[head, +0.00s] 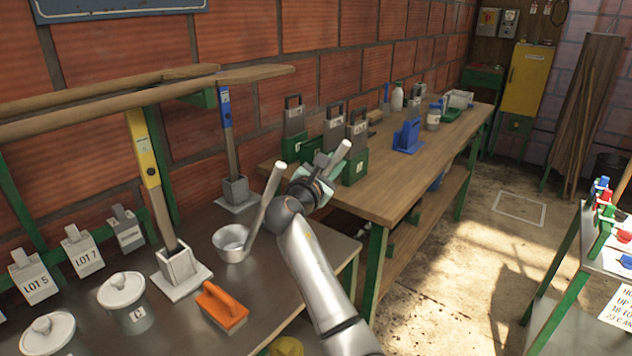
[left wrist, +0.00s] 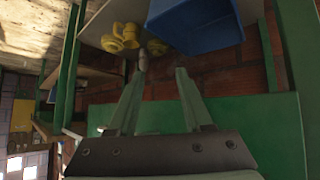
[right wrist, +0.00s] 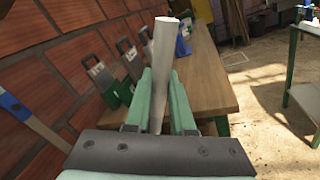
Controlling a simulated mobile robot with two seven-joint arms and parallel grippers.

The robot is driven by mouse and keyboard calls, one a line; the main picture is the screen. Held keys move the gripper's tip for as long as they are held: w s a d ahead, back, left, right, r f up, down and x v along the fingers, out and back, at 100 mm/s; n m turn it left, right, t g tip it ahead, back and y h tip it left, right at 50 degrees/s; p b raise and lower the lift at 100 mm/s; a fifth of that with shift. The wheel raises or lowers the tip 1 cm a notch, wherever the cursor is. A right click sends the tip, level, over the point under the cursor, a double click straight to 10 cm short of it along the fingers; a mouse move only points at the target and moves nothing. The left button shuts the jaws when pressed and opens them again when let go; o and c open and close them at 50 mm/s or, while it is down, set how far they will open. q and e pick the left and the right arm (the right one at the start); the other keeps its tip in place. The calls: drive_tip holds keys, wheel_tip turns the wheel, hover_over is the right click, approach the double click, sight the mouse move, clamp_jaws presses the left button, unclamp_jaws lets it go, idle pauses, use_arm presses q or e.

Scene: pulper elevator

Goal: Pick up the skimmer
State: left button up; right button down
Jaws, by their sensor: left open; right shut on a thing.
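My right gripper (head: 320,182) is shut on a pale grey rod (head: 338,158), which looks like the skimmer's handle. The rod also shows between the fingers in the right wrist view (right wrist: 163,60), its upper end sticking out past them. The rod's other end is hidden, so I cannot make out a skimmer head. A metal cup with a long pale handle (head: 231,243) stands on the dark table, left of my right gripper. My left gripper (left wrist: 160,70) is open and empty in the left wrist view; it does not show in the head view.
A wooden bench (head: 385,195) holds green-based tools behind my right gripper. A blue bin (left wrist: 195,22) is near my left gripper.

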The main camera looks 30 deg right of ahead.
drive_tip(key=shift+r, duration=1.9)
drive_tip(key=s+d+p, duration=0.1)
drive_tip(key=s+d, duration=0.2)
drive_tip(key=s, duration=0.5)
drive_tip(key=s+d+p, duration=0.1)
drive_tip(key=s+d, duration=0.3)
drive_tip(key=s, duration=0.4)
drive_tip(key=shift+s, duration=0.35)
drive_tip(key=shift+f, duration=0.15)
